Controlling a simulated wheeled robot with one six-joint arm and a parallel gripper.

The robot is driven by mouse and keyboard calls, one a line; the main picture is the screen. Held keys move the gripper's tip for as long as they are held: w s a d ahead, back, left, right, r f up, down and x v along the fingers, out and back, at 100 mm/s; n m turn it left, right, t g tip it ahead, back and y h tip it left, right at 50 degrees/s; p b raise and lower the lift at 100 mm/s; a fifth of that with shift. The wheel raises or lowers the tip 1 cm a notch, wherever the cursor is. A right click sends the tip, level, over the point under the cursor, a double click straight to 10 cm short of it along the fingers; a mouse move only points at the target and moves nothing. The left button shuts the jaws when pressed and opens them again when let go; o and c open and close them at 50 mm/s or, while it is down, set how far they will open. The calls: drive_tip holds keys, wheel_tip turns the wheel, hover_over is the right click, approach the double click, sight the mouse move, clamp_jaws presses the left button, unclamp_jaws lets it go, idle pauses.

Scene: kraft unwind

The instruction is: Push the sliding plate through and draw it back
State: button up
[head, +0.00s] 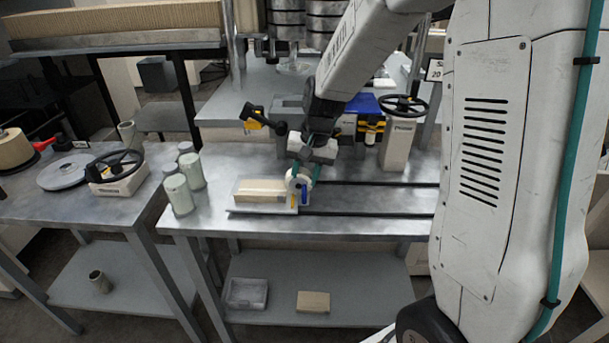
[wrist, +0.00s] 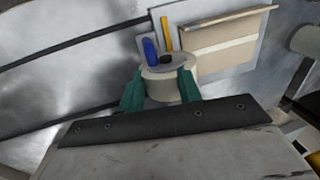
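A pale plate (head: 245,206) with a long brown-and-cream block (head: 262,190) on it lies at the left end of two dark rails on the middle metal table. Block and plate also show in the wrist view, the block (wrist: 222,42) at upper right. A round cream knob with a dark centre (wrist: 165,82) stands at the plate's right end, beside a blue piece (wrist: 150,48) and a yellow piece (wrist: 167,35). My gripper (wrist: 161,84) has its green fingers on both sides of the knob, seemingly pressed against it. In the head view my gripper (head: 301,172) is low over the table.
The dark rails (head: 370,184) run right across clear tabletop. Several pale green cans (head: 180,193) stand left of the plate. A post with a black handwheel (head: 397,140) and yellow-black tools (head: 368,128) stand behind. A side table (head: 60,210) is at left.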

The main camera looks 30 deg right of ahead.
wheel_tip(320, 180, up, 8)
drive_tip(key=d, duration=0.1)
drive_tip(key=shift+s+d+f, duration=0.15)
drive_tip(key=shift+s, duration=0.15)
drive_tip(key=f, duration=0.5)
drive_tip(key=a+f, duration=0.1)
drive_tip(key=f, duration=0.1)
drive_tip(key=shift+f, duration=0.35)
clamp_jaws()
